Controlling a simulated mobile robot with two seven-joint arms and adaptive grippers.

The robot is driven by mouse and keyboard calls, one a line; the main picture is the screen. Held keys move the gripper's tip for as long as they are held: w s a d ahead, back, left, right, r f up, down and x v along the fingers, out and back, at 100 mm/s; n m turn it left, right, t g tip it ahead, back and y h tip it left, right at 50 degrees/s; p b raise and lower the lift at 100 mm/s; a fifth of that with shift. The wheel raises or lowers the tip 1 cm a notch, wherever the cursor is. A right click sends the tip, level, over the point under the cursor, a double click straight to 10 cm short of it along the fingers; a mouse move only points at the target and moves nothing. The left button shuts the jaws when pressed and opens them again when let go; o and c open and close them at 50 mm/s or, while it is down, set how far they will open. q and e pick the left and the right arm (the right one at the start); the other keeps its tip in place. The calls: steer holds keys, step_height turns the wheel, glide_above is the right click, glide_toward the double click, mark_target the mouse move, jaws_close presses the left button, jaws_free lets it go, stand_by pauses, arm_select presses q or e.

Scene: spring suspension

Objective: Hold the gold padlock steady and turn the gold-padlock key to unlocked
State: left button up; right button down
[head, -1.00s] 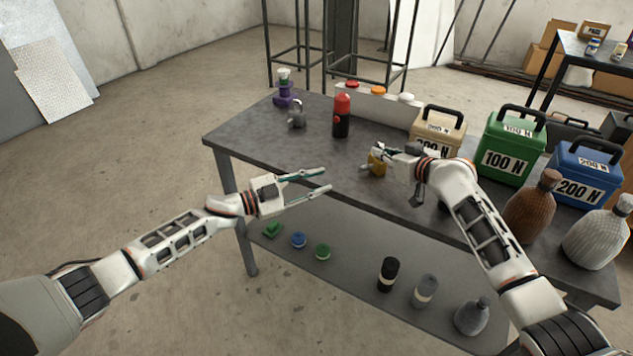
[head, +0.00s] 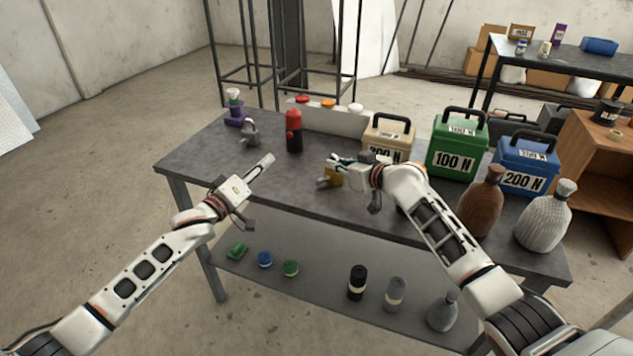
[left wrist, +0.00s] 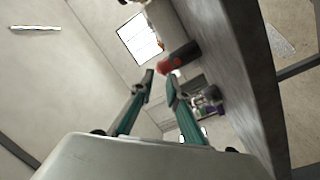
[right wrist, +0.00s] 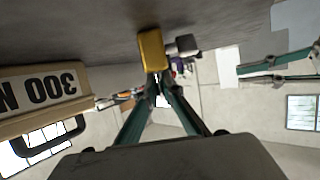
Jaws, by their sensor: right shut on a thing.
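The gold padlock (head: 335,179) is at my right gripper (head: 341,166), above or on the dark table; I cannot tell which. In the right wrist view the yellow padlock body (right wrist: 152,50) sits at the closed fingertips of my right gripper (right wrist: 156,76). A small grey part (head: 322,183) juts out left of the padlock, perhaps the key; a dark grey block (right wrist: 187,43) shows beside it in the right wrist view. My left gripper (head: 262,166) is left of the padlock, empty, its fingers apart in the left wrist view (left wrist: 160,82).
A red-and-black bottle (head: 294,132), a grey padlock-like item (head: 249,133) and a purple item (head: 234,113) stand on the back left of the table (head: 200,150). Beige (head: 385,140), green (head: 458,150) and blue (head: 525,163) weights stand right. The table's left front is clear.

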mark_target(318, 181)
arm_select(q)
steer(key=n+y, duration=0.1)
steer(key=n, duration=0.2)
steer(key=shift+f+n+g, duration=0.1)
steer(key=shift+n+g, duration=0.2)
steer(key=shift+n, duration=0.1)
steer(key=n, duration=0.2)
steer(key=shift+s+d+f+n, duration=0.15)
steer(key=shift+f+n, duration=0.1)
steer(key=shift+n, duration=0.15)
steer(key=s+d+n+g, duration=0.1)
steer(key=n, duration=0.1)
steer(key=d+f+n+g, duration=0.1)
steer(key=n, duration=0.1)
steer(key=s+d+n+g, duration=0.1)
steer(key=n, duration=0.1)
steer(key=shift+s+f+n, duration=0.15)
steer(key=shift+s+n, duration=0.15)
steer(key=shift+s, duration=0.05)
steer(key=s+d+n+g+h, duration=0.2)
steer(key=s+d+n, duration=0.2)
steer(key=x, duration=1.1)
steer(key=shift+w+d+f, duration=0.2)
steer(key=shift+w+f, duration=0.05)
steer(key=shift+f, duration=0.05)
jaws_close()
